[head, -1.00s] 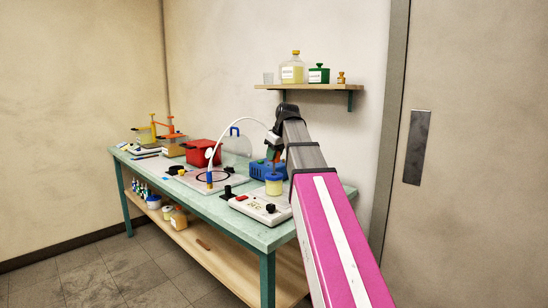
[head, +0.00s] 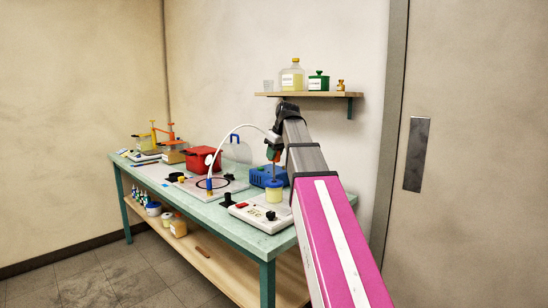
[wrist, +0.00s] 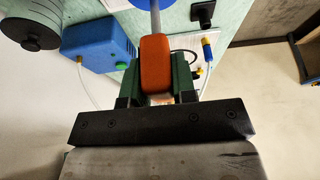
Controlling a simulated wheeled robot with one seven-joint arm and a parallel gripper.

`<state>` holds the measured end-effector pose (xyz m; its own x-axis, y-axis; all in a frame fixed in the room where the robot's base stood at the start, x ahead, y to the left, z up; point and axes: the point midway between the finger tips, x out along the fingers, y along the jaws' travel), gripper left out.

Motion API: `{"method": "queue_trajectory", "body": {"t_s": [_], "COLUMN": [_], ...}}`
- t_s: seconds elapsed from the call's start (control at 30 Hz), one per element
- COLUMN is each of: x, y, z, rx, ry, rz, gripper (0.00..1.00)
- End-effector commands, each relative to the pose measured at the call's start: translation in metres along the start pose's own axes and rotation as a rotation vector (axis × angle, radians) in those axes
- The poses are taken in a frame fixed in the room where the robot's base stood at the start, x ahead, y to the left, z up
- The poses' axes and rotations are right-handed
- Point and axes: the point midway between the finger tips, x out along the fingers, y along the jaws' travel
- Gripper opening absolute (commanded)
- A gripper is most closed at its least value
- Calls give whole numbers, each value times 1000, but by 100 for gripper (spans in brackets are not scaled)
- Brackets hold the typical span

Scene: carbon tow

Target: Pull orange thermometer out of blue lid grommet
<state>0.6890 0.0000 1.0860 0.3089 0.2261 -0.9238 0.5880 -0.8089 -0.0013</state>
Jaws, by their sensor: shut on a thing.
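The orange thermometer (wrist: 155,62) is held between the green fingers of my gripper (wrist: 156,85) in the wrist view. Its pale stem runs down toward the blue lid (wrist: 142,4), which is cut off by the top edge. In the head view my gripper (head: 273,152) is above the pale yellow jar with the blue lid (head: 275,184). The thermometer's stem (head: 274,171) shows as a thin line between the gripper and the lid. Whether its tip is still inside the grommet is too small to tell.
The jar stands on a white hotplate (head: 260,214) on the green bench. A blue box (head: 268,177) stands close behind it and a red box (head: 204,160) farther left. A white tube arches left of my gripper. A wall shelf (head: 305,94) holds bottles above.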

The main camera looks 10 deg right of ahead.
Motion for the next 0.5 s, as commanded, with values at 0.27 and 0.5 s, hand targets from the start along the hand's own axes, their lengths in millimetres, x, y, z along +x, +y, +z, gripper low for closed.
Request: {"method": "queue_trajectory", "body": {"t_s": [0.27, 0.5], "x": [-8, -14], "y": [0, 0], "z": [-4, -6], "rx": [0, 0], "ry": [0, 0], "rz": [0, 0], "gripper": [2, 2]}}
